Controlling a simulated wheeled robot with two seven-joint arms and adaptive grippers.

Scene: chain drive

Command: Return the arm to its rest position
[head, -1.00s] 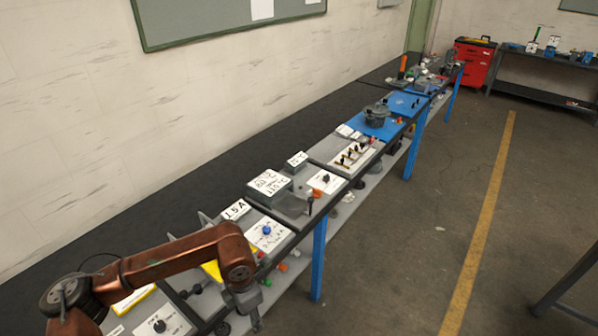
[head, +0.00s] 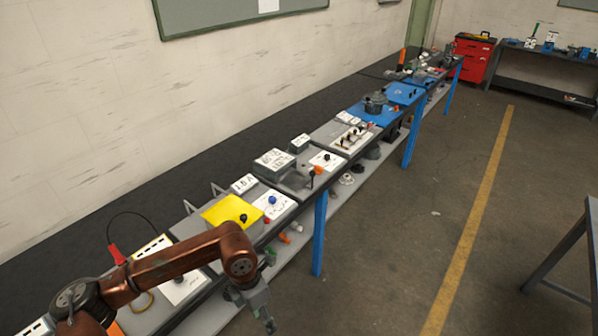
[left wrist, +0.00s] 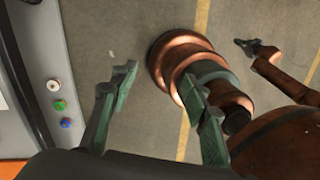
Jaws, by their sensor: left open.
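My left arm comes in from the left in the head view, bent at a copper elbow.
A long bench (head: 110,260) with several training panels runs along the wall, with a yellow panel (head: 230,211) near my elbow. Coloured buttons (left wrist: 60,104) show on a grey edge in the left wrist view. The floor (head: 400,240) right of the bench is clear up to a table (head: 565,260).

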